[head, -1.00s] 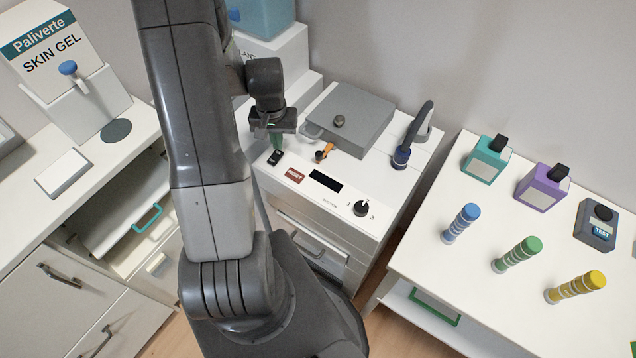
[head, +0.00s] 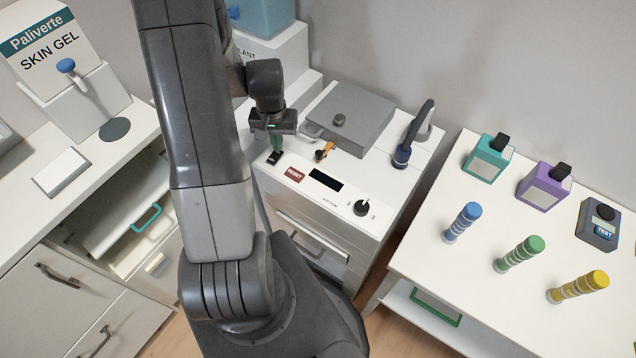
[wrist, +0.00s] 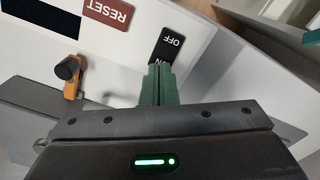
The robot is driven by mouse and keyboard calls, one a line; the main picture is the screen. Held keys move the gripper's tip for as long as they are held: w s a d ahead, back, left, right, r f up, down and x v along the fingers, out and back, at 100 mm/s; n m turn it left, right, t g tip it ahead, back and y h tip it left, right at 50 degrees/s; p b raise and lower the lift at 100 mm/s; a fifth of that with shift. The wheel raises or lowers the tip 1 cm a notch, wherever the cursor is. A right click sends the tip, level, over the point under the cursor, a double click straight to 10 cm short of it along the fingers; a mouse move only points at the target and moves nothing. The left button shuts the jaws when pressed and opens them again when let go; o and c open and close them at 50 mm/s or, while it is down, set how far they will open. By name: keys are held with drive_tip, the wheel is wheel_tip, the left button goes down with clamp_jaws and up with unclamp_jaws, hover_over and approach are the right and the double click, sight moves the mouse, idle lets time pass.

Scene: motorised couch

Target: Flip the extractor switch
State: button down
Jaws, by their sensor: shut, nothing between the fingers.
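The extractor switch is a small black rocker (head: 274,158) at the left end of the white cabinet's control strip. In the wrist view the rocker (wrist: 168,45) shows OFF at its far end and ON at its near end. My gripper (head: 277,149) points down over it with its green fingers shut and empty. In the wrist view the closed fingertips (wrist: 158,68) are at the ON end and cover part of that label. I cannot tell whether they press on it or hover just above.
Beside the switch are a red RESET label (head: 294,174), a dark display (head: 326,180) and a black dial (head: 361,208). An orange lever with a black knob (head: 325,152) and a grey lid (head: 348,115) are close behind. The right table (head: 430,240) holds bottles and tubes.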

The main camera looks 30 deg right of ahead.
drive_tip(key=shift+f+b, duration=0.55)
drive_tip(key=shift+f, duration=0.15)
drive_tip(key=shift+r, duration=0.15)
drive_tip(key=shift+r+p, duration=2.3)
drive_tip(key=shift+r, duration=1.15)
drive_tip(key=shift+f, duration=0.2)
wheel_tip(320, 180, down, 7)
drive_tip(key=b, duration=0.4)
drive_tip(key=shift+r+b, duration=0.1)
drive_tip(key=shift+b, duration=0.25)
drive_tip(key=shift+r, duration=0.1)
wheel_tip(320, 180, up, 9)
drive_tip(key=p, duration=0.7)
